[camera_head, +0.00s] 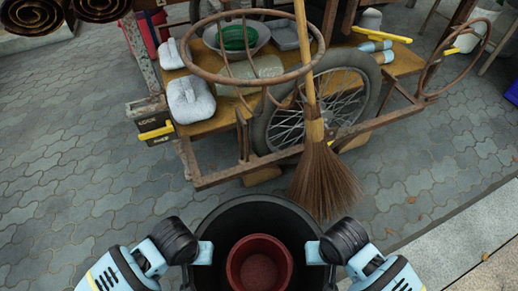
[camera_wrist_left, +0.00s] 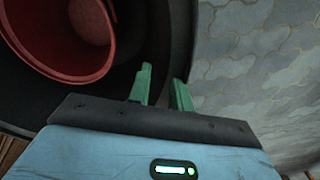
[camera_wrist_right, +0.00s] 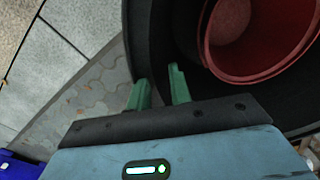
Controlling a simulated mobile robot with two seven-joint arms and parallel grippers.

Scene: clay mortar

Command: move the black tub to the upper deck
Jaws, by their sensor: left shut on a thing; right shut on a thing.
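The black tub (camera_head: 258,213) is round and open at the bottom centre of the head view, with a red pot (camera_head: 259,266) inside it. My left gripper (camera_head: 204,252) is shut on the tub's left rim; its fingers (camera_wrist_left: 162,85) straddle the wall in the left wrist view. My right gripper (camera_head: 314,252) is shut on the right rim, with its fingers (camera_wrist_right: 158,84) astride the wall in the right wrist view. The wooden cart (camera_head: 207,126) stands ahead with a plank deck carrying goods. Which surface is the upper deck I cannot tell. The tub's underside is hidden.
A broom (camera_head: 322,175) leans on the cart in front of the tub, near its far rim. A metal hoop (camera_head: 192,65) and a spoked wheel (camera_head: 290,125) are on the cart's near side. Grey paving (camera_head: 75,165) is clear to the left.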

